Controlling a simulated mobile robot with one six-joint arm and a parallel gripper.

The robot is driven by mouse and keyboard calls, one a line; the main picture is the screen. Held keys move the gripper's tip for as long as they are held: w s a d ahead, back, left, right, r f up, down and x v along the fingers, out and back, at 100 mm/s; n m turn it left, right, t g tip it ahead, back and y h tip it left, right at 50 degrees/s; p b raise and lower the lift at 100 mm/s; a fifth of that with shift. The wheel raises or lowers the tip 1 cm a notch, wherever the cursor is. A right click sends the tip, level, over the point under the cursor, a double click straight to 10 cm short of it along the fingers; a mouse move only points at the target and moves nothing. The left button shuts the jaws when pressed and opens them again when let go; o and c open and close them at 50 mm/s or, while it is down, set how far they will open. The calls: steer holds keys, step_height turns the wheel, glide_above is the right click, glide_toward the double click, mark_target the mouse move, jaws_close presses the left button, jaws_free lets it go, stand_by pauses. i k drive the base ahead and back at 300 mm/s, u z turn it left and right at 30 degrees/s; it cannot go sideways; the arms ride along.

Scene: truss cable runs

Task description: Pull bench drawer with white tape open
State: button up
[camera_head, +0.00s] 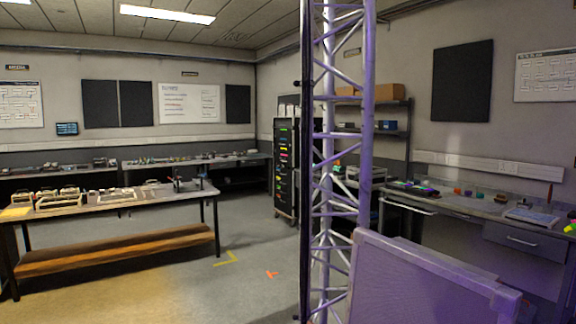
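A workbench (455,206) runs along the right wall. A dark grey drawer front (500,236) with a pale bar handle (522,241) sits under its top at the right and looks shut. Another pale handle-like bar (408,206) shows under the bench top farther left. I cannot make out white tape on either. The lower part of the bench is partly hidden behind a grey panel. My gripper is not in view.
A metal truss column (340,150) stands upright in the middle, with a grey framed panel (415,285) close in front of the right bench. A dark rack (286,165) stands behind. A long table (110,203) is at left.

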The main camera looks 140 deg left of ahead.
mark_target(258, 161)
steer(key=z, duration=0.45)
steer(key=k, duration=0.15)
steer(key=u, duration=2.35)
steer(key=k, duration=0.2)
steer(key=u, duration=2.65)
steer(key=k, duration=0.45)
steer(key=u, duration=0.45)
